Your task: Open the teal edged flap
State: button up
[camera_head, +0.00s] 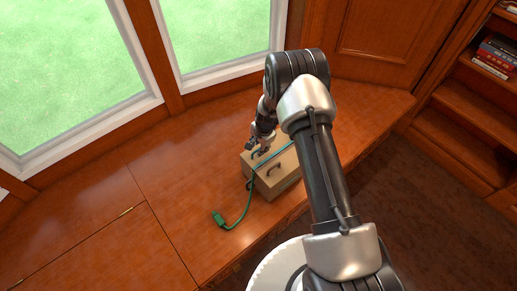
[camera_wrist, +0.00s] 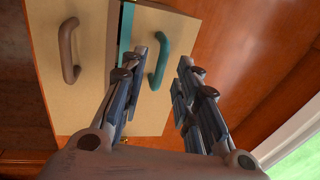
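A tan box (camera_head: 285,179) stands on the wooden window bench. In the wrist view a teal strip (camera_wrist: 126,28) marks the edge of the teal edged flap (camera_wrist: 180,32), which carries a teal handle (camera_wrist: 164,62). A second flap (camera_wrist: 88,95) beside it has a brown handle (camera_wrist: 68,50). My gripper (camera_wrist: 174,52) is open, its fingers apart, close over the teal handle.
A green cable with a plug (camera_head: 219,219) lies on the bench (camera_head: 165,190) left of the box. Windows (camera_head: 70,70) stand behind, and a bookshelf (camera_head: 485,105) is at the right. The bench left of the cable is clear.

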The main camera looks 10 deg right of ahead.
jog(key=shift+f, duration=0.35)
jog(key=shift+w, duration=0.1)
jog(key=shift+c, duration=0.3)
grip_shut()
